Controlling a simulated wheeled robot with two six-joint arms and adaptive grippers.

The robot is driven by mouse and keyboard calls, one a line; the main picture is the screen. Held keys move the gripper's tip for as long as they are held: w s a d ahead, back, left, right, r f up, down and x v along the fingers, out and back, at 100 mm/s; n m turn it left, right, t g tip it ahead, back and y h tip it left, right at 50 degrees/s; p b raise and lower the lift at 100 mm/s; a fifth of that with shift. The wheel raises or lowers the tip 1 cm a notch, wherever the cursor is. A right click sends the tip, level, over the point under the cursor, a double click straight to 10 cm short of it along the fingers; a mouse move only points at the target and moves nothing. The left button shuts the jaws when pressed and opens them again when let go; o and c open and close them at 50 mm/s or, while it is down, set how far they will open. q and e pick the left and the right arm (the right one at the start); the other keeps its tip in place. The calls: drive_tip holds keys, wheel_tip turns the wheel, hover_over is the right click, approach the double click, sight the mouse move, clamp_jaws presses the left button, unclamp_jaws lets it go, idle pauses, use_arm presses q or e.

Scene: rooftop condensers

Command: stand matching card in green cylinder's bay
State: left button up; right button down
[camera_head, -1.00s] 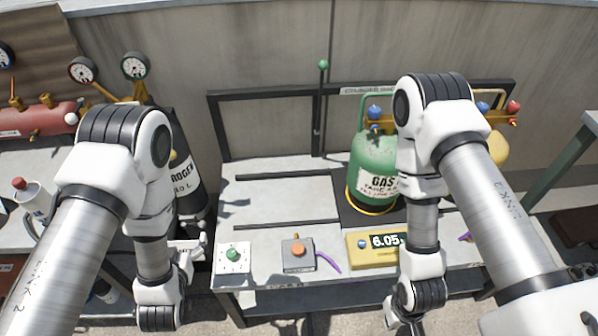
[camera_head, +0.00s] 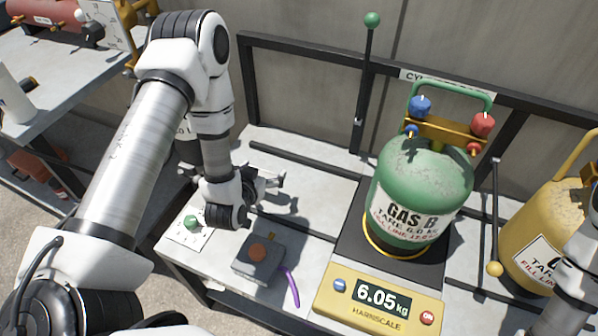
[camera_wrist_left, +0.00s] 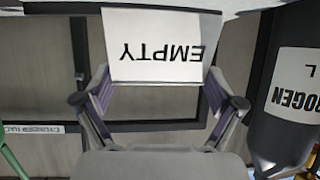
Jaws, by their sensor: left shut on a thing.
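My left gripper (camera_head: 268,181) is shut on a white card (camera_wrist_left: 160,45) that reads EMPTY, upside down in the left wrist view. In the head view the gripper is low over the left part of the bench, and I cannot make out the card there. The green cylinder (camera_head: 420,180), labelled GAS B, stands upright on the yellow scale (camera_head: 335,300), which reads 6.05 kg. A post with a green ball (camera_head: 372,20) rises behind the bench, left of the cylinder. My right gripper is out of view.
A grey box with an orange button (camera_head: 258,252) and a purple strip (camera_head: 291,286) lie near the front edge. A white plate with a green knob (camera_head: 191,222) is at the front left corner. A yellow cylinder (camera_head: 540,235) stands at the right. A dark cylinder (camera_wrist_left: 290,100) shows in the wrist view.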

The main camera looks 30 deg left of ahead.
use_arm(q)
drive_tip(key=w+d, duration=0.2)
drive_tip(key=w, duration=0.1)
drive_tip(key=w+d+f, duration=0.1)
drive_tip(key=w+d, duration=0.1)
drive_tip(key=w, duration=0.2)
drive_tip(key=w+d+b, duration=0.1)
drive_tip(key=w+d, duration=0.1)
drive_tip(key=w, duration=0.1)
drive_tip(key=shift+w+f, duration=0.2)
drive_tip(key=shift+w, duration=0.1)
wheel_tip(320, 180, down, 4)
drive_tip(key=shift+a+r+b, duration=0.1)
drive_tip(key=shift+r+b, duration=0.15)
drive_tip(key=shift+b, duration=0.3)
drive_tip(key=o, duration=0.8)
drive_tip(key=shift+f, duration=0.1)
drive_tip(key=shift+r, duration=0.25)
drive_tip(key=p+v, duration=0.2)
drive_tip(key=v, duration=1)
drive_tip(key=shift+f, duration=0.15)
